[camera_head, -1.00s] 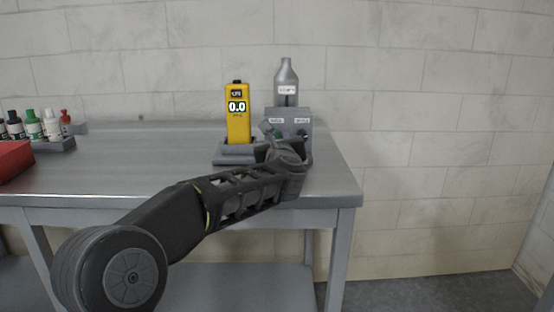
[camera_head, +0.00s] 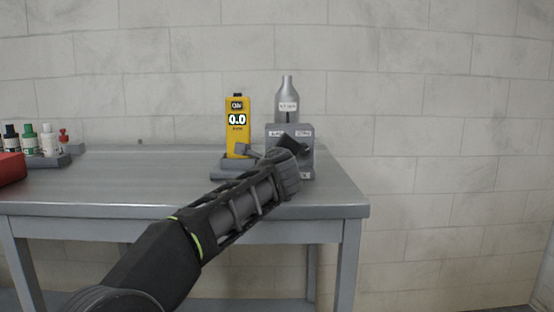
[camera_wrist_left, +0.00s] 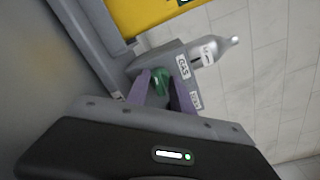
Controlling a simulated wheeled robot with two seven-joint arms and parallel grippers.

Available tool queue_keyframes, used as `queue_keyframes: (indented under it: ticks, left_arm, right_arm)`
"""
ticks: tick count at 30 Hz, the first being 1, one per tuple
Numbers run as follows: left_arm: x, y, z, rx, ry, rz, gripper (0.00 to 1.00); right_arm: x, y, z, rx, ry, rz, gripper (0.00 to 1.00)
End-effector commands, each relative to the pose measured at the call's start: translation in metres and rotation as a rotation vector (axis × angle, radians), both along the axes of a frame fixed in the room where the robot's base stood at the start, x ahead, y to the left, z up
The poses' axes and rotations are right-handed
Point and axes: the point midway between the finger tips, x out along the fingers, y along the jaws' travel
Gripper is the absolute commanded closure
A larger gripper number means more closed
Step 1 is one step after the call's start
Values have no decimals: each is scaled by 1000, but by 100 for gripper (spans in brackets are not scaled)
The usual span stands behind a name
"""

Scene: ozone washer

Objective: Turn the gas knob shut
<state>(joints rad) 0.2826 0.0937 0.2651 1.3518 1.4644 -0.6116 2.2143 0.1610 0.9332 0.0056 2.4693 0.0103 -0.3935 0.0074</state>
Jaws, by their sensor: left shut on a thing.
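The green gas knob (camera_wrist_left: 160,82) is on the front of a grey box (camera_head: 305,160) at the table's right end. In the left wrist view it sits between the two purple fingers of my left gripper (camera_wrist_left: 162,92), beside the GAS label (camera_wrist_left: 183,67). My left gripper (camera_head: 272,146) is shut on the knob. In the head view the gripper hides the knob and part of the box front. The knob's exact angle is hard to tell. My right gripper is not in view.
A yellow meter (camera_head: 237,130) reading 0.0 stands in a grey holder left of the box. Several small bottles (camera_head: 30,139) and a red object (camera_head: 10,168) are at the far left. The middle of the metal table (camera_head: 130,185) is clear.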

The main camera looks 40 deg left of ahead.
Motion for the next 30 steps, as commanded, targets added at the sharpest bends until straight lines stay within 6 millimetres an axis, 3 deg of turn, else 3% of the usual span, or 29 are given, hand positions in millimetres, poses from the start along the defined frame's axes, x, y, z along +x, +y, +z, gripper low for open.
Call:
queue_keyframes:
  ticks: [30]
  left_arm:
    - [0, 1, 1, -53, -41, 2, 100]
  right_arm:
    - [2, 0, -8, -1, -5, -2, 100]
